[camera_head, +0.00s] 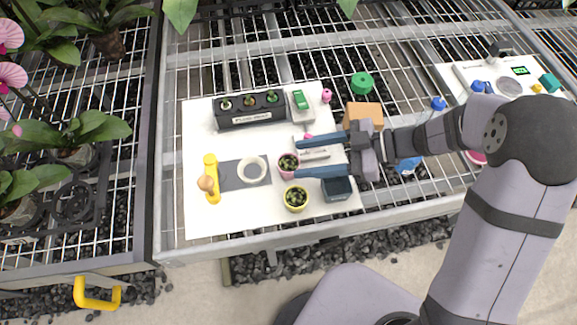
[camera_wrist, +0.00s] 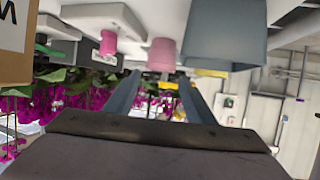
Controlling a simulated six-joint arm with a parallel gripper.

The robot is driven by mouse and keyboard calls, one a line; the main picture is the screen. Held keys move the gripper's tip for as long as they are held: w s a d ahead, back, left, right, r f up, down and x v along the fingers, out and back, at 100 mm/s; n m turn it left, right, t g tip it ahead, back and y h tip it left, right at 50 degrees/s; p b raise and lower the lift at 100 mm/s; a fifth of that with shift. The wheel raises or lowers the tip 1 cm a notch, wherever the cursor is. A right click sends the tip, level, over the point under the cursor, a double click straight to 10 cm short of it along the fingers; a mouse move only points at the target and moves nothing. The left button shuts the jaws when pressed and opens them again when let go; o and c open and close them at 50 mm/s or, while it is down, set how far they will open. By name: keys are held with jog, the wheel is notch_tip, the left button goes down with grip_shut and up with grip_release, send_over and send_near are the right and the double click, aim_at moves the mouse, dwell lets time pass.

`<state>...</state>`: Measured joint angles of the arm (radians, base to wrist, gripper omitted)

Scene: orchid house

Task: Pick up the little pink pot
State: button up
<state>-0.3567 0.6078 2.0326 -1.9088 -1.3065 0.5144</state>
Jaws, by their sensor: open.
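The little pink pot (camera_head: 286,172) holds a small green plant and stands on the white mat (camera_head: 215,220). My gripper (camera_head: 298,158) is open, its two blue-grey fingers pointing left. The pot is just beyond the fingertips, nearer the lower finger in the head view; I cannot tell whether they touch. In the wrist view, which looks upside down, the pink pot (camera_wrist: 162,55) appears between and beyond the fingertips (camera_wrist: 158,75). Nothing is visibly held.
A yellow pot (camera_head: 296,205) stands just below the pink one. A dark square pot (camera_head: 338,190) is under the lower finger. A white ring dish (camera_head: 252,169) lies left, a dark tray of several plants (camera_head: 249,117) behind, and an orange-brown box (camera_head: 363,110) near the wrist.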

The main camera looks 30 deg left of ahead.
aim_at(288, 164)
jog(key=shift+f, duration=1.1)
jog(key=shift+x, duration=2.55)
jog(key=c, duration=0.8)
